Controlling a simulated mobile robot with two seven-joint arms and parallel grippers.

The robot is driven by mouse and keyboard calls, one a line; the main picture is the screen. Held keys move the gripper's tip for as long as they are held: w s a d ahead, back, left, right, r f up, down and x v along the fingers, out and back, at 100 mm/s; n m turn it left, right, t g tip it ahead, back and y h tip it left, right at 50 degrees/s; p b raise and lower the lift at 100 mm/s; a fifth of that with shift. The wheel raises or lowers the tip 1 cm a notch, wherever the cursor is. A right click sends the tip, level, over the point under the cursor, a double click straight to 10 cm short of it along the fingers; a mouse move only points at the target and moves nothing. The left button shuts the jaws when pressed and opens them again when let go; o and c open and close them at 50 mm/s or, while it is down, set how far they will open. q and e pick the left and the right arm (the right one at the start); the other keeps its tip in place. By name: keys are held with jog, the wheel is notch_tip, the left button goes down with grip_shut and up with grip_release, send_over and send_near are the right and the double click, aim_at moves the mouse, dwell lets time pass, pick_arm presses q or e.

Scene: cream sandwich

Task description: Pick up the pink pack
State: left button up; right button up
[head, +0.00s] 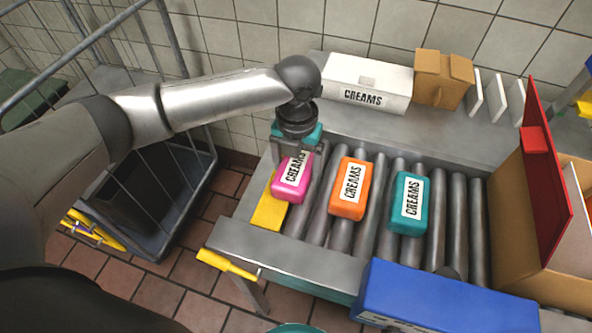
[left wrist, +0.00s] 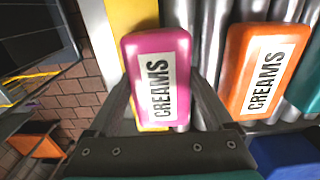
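The pink pack (head: 291,188), labelled CREAMS, lies on the roller conveyor (head: 460,225) at its left end. My left gripper (head: 297,150) is over the far end of the pink pack, fingers pointing down. In the left wrist view the pink pack (left wrist: 150,50) lies between the two fingers of the left gripper (left wrist: 165,100). The fingers look spread, with a narrow gap on the right side; contact on the left side is hard to tell. My right gripper is not in view.
An orange pack (head: 349,188) and a teal pack (head: 409,204) lie to the right on the rollers. A yellow plate (head: 268,213) borders the left end. A white CREAMS box (head: 368,84) and a cardboard box (head: 443,78) stand behind. A blue box (head: 430,298) is in front.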

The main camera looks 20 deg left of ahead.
pick_arm(q)
jog(key=c, duration=0.8)
jog(key=shift+r, duration=0.15)
